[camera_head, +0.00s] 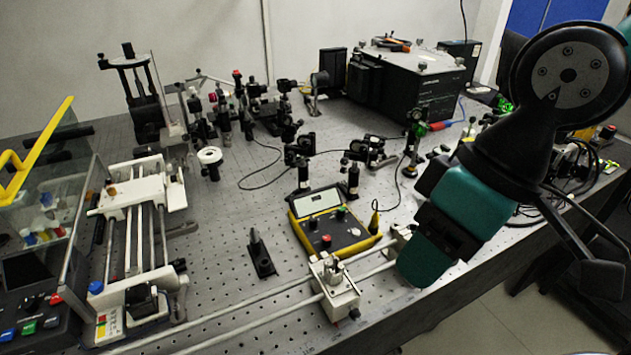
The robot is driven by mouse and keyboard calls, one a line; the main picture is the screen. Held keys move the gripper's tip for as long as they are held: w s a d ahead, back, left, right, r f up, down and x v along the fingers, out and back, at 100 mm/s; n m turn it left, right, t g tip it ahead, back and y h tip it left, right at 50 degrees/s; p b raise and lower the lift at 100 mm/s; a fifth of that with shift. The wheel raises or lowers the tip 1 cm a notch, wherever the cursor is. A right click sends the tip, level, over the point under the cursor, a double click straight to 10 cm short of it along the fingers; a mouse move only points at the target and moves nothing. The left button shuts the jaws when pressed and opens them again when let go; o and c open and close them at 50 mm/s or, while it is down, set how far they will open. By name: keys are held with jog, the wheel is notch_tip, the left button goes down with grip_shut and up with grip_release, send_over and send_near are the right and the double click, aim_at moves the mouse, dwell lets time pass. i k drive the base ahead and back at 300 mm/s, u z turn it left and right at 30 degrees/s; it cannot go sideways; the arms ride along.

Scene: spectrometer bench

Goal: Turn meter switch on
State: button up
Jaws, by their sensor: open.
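The meter (335,222) is a yellow-edged box with a dark top, standing on the perforated bench right of centre. A pale display panel (317,201) is at its back. A red knob (326,241) and a small green control (341,213) sit on its top. I cannot tell which small control is the switch, or how it is set. My gripper (440,232), teal and black, hangs from the right, to the right of the meter and apart from it in the picture. It is open, and nothing shows held in it. Its fingertips are hard to make out.
A rail with a white carriage (334,292) stands in front of the meter, and a small black post (259,255) to its left. Optical mounts crowd behind it. A white slide stage (140,230) is at left. A large black box (405,85) stands at the back.

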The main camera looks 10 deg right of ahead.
aim_at(326, 239)
jog(key=z, duration=1)
jog(key=k, duration=0.75)
jog(key=u, duration=0.95)
jog(key=i, duration=0.5)
jog(key=u, duration=0.05)
